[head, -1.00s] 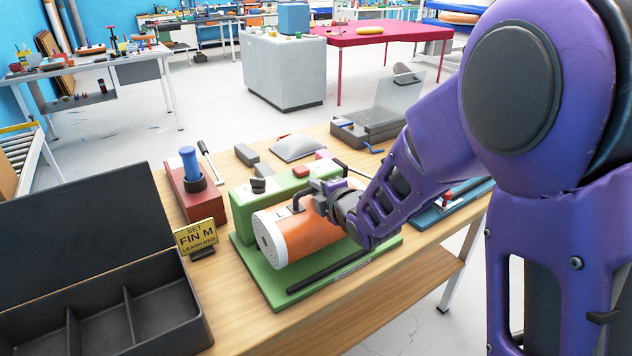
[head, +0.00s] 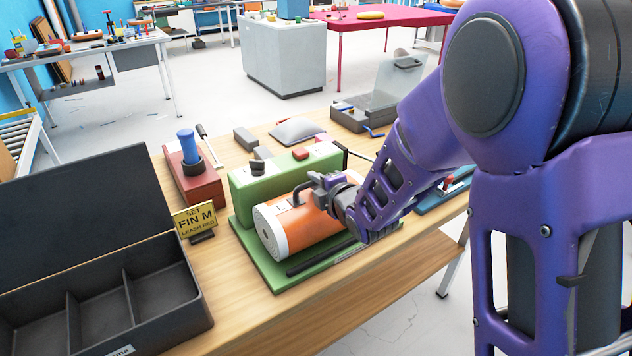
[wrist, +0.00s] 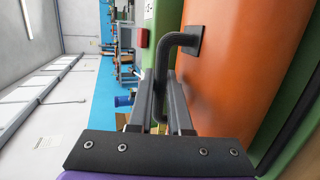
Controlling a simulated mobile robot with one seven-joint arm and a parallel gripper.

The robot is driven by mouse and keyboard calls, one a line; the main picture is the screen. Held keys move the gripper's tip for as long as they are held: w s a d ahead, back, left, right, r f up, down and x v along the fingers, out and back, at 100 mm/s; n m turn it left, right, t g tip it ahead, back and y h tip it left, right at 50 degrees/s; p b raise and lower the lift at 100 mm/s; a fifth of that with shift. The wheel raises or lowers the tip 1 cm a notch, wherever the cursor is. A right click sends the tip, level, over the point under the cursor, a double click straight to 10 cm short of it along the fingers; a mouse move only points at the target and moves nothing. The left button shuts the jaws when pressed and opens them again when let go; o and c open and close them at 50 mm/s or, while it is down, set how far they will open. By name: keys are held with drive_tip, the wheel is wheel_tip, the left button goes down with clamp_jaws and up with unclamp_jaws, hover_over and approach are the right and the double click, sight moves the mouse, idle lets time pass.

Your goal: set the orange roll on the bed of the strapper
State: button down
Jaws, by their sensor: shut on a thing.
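The orange roll (head: 310,228) has a white ringed end face and a dark handle (head: 300,192) on its upper side. It lies on its side at the green strapper (head: 268,183), over its flat green bed (head: 272,277). I cannot tell whether its underside touches the bed. My gripper (head: 318,183) is at the handle, above the roll. In the wrist view my gripper (wrist: 165,100) is shut on the dark handle (wrist: 180,45), with the orange roll (wrist: 240,65) to the right. The far end of the roll is hidden behind my arm.
A black divided box (head: 105,305) and a yellow sign (head: 194,219) stand left of the strapper. A red block with a blue cylinder (head: 188,147) is behind the sign. A grey cushion (head: 297,131) lies behind the strapper. A dark bar (head: 318,260) lies along the bed's front.

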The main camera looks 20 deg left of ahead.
drive_tip(key=shift+f+b, duration=0.45)
drive_tip(key=shift+b, duration=0.2)
drive_tip(key=c, duration=0.8)
unclamp_jaws()
drive_tip(key=shift+o, duration=0.2)
drive_tip(key=shift+f, duration=0.2)
drive_tip(key=shift+s+d, duration=0.1)
